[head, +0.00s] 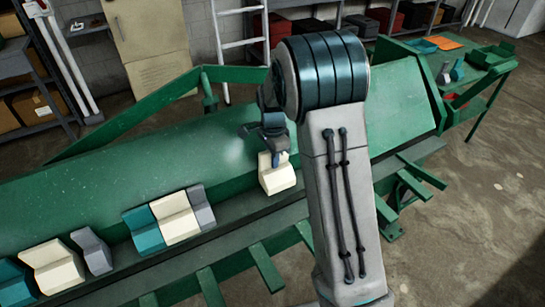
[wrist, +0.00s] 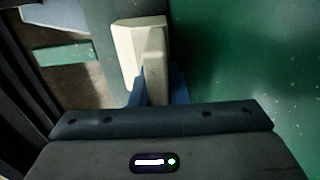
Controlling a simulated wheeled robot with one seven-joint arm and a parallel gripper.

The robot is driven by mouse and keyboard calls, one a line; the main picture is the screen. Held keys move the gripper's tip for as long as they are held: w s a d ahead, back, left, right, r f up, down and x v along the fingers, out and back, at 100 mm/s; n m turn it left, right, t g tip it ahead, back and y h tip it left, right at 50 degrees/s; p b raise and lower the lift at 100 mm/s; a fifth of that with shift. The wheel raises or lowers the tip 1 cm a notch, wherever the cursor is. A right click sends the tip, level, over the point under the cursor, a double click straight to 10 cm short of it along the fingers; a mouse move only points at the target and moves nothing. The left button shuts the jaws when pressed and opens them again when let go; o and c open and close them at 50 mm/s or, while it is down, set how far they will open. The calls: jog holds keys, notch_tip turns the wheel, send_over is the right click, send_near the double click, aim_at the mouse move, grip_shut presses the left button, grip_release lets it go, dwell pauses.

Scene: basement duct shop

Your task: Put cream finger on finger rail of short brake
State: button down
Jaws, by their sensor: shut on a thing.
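The cream finger (head: 278,174) is a pale block with a stepped shape. My gripper (head: 274,155) is shut on its upper part and holds it in front of the green sloped face of the brake (head: 110,165). In the wrist view the cream finger (wrist: 130,48) sticks out beyond the blue fingertips (wrist: 160,92). The finger rail (head: 240,219) runs along the lower front of the brake. I cannot tell whether the held finger touches the rail or face. My arm hides part of the rail to the right.
Several teal, cream and grey fingers stand along the rail to the left, with the nearest grey finger (head: 202,207) left of my gripper. Bare rail lies between it and my arm. A green table (head: 490,66) with teal pieces and an orange sheet (head: 443,43) stands at right.

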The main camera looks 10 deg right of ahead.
jog(key=shift+f, duration=0.15)
jog(key=shift+f+b, duration=0.5)
jog(key=shift+f, duration=0.05)
jog(key=shift+s, duration=0.15)
jog(key=c, duration=1.7)
grip_release()
jog(key=shift+s+f, duration=0.1)
jog(key=shift+f, duration=0.05)
